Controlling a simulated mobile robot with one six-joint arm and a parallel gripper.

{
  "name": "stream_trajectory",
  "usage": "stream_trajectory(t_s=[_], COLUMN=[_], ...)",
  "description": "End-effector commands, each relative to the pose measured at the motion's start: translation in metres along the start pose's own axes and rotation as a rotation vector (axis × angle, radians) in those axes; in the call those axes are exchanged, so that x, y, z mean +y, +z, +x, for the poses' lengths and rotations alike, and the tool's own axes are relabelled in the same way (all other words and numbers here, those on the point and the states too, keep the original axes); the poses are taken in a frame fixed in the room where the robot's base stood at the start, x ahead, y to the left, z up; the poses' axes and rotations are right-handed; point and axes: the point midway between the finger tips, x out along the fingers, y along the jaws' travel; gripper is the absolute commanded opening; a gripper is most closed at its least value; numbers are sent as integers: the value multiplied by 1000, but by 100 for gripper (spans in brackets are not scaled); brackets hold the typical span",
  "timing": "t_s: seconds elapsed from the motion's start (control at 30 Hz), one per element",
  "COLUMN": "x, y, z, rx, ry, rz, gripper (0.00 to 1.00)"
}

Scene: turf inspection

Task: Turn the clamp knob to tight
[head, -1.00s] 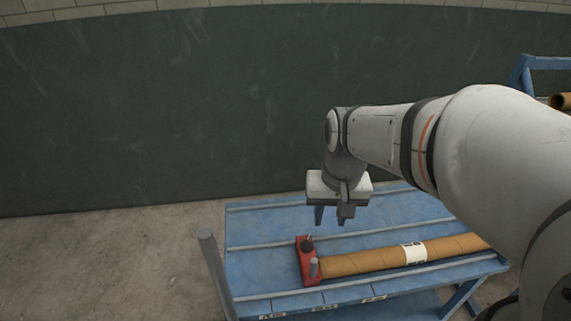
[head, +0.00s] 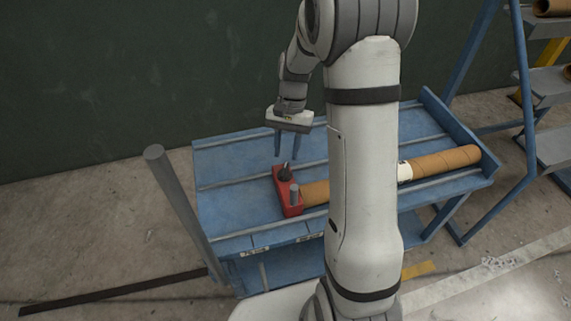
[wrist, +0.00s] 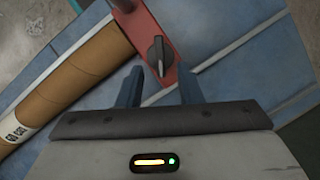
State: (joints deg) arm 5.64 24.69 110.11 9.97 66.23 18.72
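The clamp is a red block (head: 290,203) at the left end of a brown cardboard tube (head: 450,160) on a blue bench. In the wrist view the knob (wrist: 158,55) has a raised grip with a pale line and lies just beyond the fingertips. My gripper (head: 285,157) points down above the knob, its blue-grey fingers apart. The wrist view shows the open fingers (wrist: 162,82) with nothing between them. My arm hides part of the tube.
The blue bench (head: 235,170) has raised strips and is mostly bare left of the clamp. A grey post (head: 180,210) stands at its left edge. A dark green wall (head: 120,80) is behind. A blue-framed rack (head: 524,100) stands at right.

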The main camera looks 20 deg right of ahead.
Motion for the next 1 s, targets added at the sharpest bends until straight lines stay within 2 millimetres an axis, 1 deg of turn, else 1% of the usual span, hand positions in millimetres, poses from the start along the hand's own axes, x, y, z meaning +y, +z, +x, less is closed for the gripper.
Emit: stream_trajectory(t_s=[0.03,0.1,0.2,0.3,0.4,0.63,0.67,1.0], x=[0,0,0,0,0,0,0,1], y=[0,0,0,0,0,0,0,0], z=[12,23,35,43,47,47,47,47], rx=[-4,-3,-1,0,0,1,1,1], ry=[2,2,2,1,1,1,1,0], rz=[0,-1,-1,-1,-1,-1,-1,-1], gripper=[33,33,33,33,33,33,31,3])
